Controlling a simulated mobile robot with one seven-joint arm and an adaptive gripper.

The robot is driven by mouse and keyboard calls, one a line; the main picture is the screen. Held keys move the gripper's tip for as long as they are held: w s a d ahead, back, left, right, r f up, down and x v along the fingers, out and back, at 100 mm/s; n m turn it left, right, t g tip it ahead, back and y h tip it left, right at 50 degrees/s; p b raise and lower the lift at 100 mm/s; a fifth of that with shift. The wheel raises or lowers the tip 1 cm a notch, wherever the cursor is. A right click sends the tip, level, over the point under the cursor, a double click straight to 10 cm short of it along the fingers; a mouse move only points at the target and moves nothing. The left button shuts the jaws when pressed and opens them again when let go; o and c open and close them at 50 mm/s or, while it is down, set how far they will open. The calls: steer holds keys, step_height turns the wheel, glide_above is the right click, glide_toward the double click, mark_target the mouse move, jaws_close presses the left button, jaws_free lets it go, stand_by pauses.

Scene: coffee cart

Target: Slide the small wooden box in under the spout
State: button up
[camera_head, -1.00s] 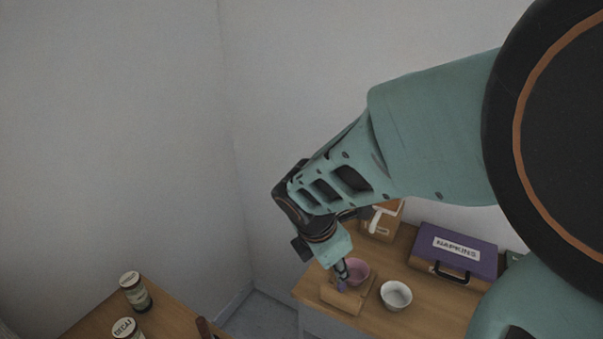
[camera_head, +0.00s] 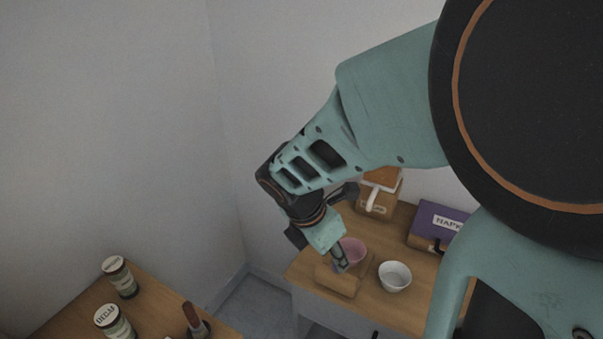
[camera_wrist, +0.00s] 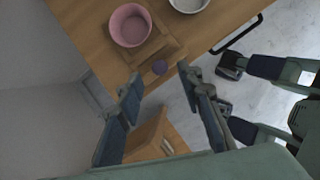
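The small wooden box (camera_head: 334,283) sits at the table's near left corner. A pink bowl (camera_head: 353,247) sits in or against the box; I cannot tell which. A wooden dispenser (camera_head: 382,180) with a white spout-like part (camera_head: 372,199) stands behind, near the wall. My gripper (camera_head: 341,268) is over the box's near side.
A white bowl (camera_head: 395,278) stands right of the box. A purple napkin case (camera_head: 432,225) is farther right, partly behind my arm. Jars (camera_head: 114,322) stand on another table at the left, across a floor gap. Some bare tabletop (camera_head: 402,232) lies behind the white bowl.

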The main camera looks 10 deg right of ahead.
mark_target(334, 266)
steer(key=shift+b+x, duration=1.2)
steer(key=shift+x, duration=0.6)
jaws_close()
